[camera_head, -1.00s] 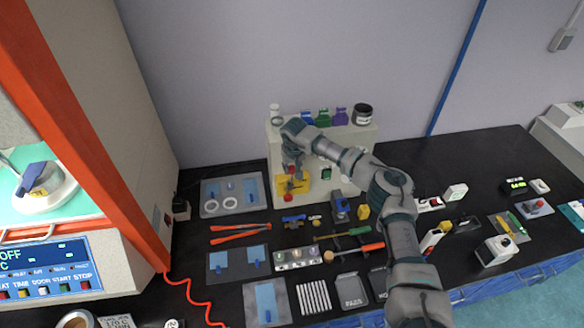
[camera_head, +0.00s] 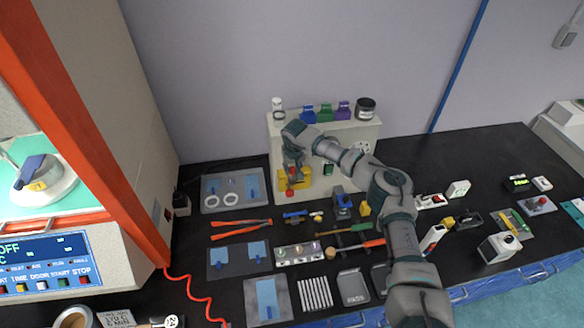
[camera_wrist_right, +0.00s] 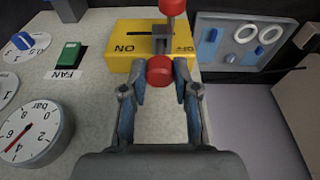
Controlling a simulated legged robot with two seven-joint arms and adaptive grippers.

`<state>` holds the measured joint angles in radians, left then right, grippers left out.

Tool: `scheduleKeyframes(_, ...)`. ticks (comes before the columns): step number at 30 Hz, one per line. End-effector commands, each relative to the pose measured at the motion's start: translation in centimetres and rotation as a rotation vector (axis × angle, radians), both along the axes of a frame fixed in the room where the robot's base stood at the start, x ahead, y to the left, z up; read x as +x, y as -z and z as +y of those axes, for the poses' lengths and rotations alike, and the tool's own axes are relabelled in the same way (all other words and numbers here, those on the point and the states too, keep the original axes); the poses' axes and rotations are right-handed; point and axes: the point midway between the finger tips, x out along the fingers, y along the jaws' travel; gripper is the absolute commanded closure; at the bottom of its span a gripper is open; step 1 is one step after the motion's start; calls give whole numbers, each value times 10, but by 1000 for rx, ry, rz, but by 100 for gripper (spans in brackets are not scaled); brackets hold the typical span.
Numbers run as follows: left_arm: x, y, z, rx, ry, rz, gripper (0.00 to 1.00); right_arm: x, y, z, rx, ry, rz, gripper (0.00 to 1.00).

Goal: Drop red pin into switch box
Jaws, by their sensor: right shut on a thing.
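The yellow switch box (camera_head: 307,178) is on the front of the pale panel in the head view. In the right wrist view the switch box (camera_wrist_right: 122,62) shows upside-down ON and OFF lettering and a dark slot. My right gripper (camera_head: 292,168) is in front of it, with its fingers (camera_wrist_right: 161,88) closed around the round red pin (camera_wrist_right: 160,71). The pin's head hides the part of the box behind it, and its lower end is not visible. A second red knob (camera_wrist_right: 173,6) on a thin stem stands at the box. My left gripper is not in view.
The panel carries a pressure gauge (camera_wrist_right: 33,132) and a green FAN switch (camera_wrist_right: 69,56). Bottles and coloured clips stand on its top. A grey tray (camera_head: 208,208) lies to the left. Several tools and small parts crowd the black bench in front.

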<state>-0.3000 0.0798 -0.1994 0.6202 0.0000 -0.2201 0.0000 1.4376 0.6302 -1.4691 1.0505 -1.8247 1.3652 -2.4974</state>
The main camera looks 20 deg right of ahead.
Motion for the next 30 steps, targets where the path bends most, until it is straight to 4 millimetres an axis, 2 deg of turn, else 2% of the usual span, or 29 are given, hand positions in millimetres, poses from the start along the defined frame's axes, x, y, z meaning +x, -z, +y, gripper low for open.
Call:
scheduleKeyframes(29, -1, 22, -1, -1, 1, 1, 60, -1, 36, -2, -4, 3, 2, 100)
scheduleKeyframes(30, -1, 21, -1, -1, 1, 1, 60, 0, 35, -2, -4, 3, 2, 63)
